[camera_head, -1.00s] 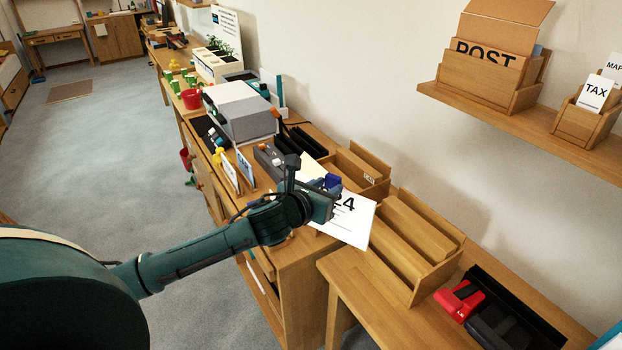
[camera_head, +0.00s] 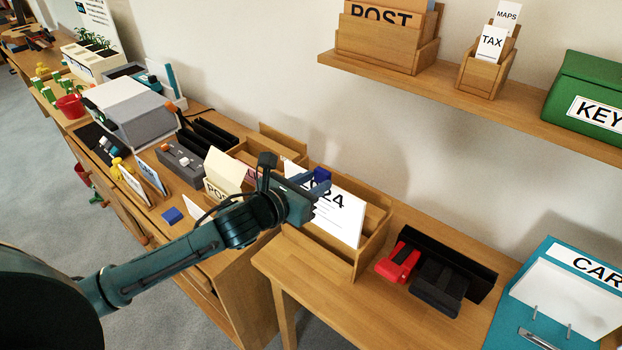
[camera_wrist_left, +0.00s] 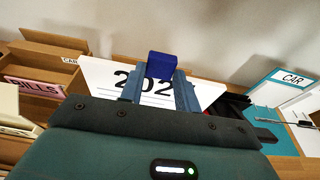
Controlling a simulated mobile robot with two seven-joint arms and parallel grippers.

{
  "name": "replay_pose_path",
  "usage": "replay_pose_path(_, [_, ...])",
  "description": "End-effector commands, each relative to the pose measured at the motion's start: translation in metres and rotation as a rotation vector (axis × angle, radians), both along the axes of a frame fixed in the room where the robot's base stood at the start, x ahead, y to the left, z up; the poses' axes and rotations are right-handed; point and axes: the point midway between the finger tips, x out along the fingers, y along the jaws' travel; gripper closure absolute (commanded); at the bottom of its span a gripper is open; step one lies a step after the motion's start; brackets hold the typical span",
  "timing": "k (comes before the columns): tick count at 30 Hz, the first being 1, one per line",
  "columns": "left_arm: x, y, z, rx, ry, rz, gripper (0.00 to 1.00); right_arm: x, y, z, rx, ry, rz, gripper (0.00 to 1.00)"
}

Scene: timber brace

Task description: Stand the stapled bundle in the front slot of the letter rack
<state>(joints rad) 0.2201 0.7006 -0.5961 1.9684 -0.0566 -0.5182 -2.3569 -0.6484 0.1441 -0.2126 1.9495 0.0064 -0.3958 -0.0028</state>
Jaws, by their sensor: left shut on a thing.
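The stapled bundle (camera_head: 343,218) is a white sheet stack with large black digits, partly covered by my gripper. My left gripper (camera_head: 318,184) is shut on its upper edge, at a small dark blue block (camera_head: 322,174). The bundle also shows in the left wrist view (camera_wrist_left: 100,74), with the fingers (camera_wrist_left: 160,85) over its digits. The wooden letter rack (camera_head: 322,260) stands on the near table. The bundle is steeply tilted over the rack, its lower edge close behind the front wall. I cannot tell whether it touches the rack floor. My right gripper is not in view.
Another wooden tray (camera_head: 284,138) lies behind left. A wall shelf (camera_head: 480,97) hangs above.

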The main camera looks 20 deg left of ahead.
Motion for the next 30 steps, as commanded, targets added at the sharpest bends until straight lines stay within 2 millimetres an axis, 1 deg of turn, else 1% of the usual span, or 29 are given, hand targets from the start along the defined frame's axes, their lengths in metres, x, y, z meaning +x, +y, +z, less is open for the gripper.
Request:
replay_pose_path(6, [0.000, 0.001, 0.001, 0.002, -0.003, -0.001, 1.00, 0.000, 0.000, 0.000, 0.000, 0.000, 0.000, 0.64])
replay_pose_path(15, [0.000, 0.000, -0.031, 0.001, -0.001, 0.001, 1.00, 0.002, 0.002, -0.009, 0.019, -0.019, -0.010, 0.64])
replay_pose_path(21, [0.000, 0.000, -0.044, 0.000, -0.002, 0.001, 1.00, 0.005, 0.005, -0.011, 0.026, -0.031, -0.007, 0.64])
replay_pose_path(26, [0.000, 0.000, -0.047, 0.000, -0.001, 0.001, 1.00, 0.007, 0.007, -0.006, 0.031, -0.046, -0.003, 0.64])
replay_pose_path(30, [0.000, 0.000, -0.047, -0.001, -0.002, 0.000, 1.00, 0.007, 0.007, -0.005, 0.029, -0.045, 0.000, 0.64])
